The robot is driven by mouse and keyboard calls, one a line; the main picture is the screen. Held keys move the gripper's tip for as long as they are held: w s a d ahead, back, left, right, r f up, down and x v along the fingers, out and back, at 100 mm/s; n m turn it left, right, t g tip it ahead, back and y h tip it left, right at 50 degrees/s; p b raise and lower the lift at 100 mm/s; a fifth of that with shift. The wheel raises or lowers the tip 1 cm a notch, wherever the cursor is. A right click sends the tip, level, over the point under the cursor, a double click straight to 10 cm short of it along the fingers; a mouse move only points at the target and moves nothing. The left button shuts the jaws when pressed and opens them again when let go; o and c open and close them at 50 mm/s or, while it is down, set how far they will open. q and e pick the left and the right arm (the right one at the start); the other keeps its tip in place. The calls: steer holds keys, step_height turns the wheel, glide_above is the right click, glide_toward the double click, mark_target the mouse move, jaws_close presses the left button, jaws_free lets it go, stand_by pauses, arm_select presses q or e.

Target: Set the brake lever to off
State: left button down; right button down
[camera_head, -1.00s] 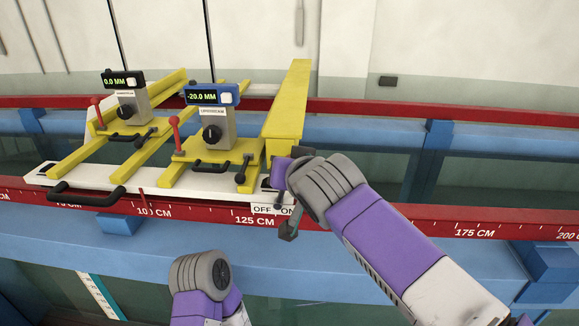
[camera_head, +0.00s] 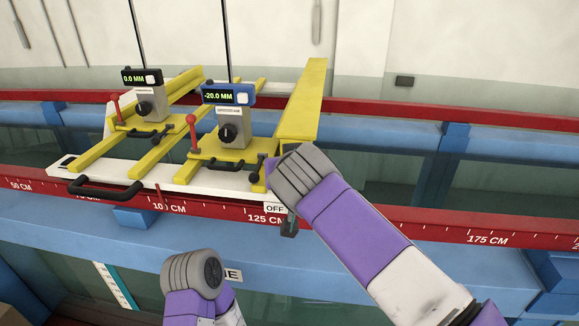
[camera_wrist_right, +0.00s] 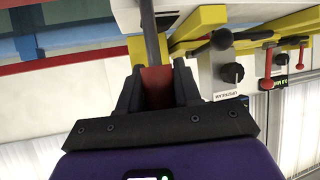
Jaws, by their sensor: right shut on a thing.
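The brake lever, with a red grip (camera_wrist_right: 155,88) and a grey shaft (camera_wrist_right: 150,36), shows in the right wrist view. My right gripper (camera_wrist_right: 156,73) is shut on the red grip, with one dark finger on each side. In the head view my right wrist covers the gripper and most of the lever. A dark grey piece (camera_head: 289,228), probably part of the lever, shows below the wrist. The OFF label (camera_head: 275,209) is visible just left of it, and the ON label is hidden. My left arm shows at the bottom, its gripper jaws out of view.
The carriage has a white base (camera_head: 185,181), yellow bars and a black front handle (camera_head: 104,190). Two displays stand on it: a black one (camera_head: 142,78) and a blue one (camera_head: 229,96). A red scaled rail (camera_head: 400,230) runs along the front.

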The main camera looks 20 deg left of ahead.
steer(key=c, duration=0.9)
jaws_free()
steer(key=shift+a, duration=0.1)
steer(key=shift+o, duration=0.2)
steer(key=shift+s, duration=0.1)
steer(key=b+v, duration=0.1)
steer(key=v, duration=0.6)
steer(key=shift+r, duration=0.15)
steer(key=shift+s, duration=0.15)
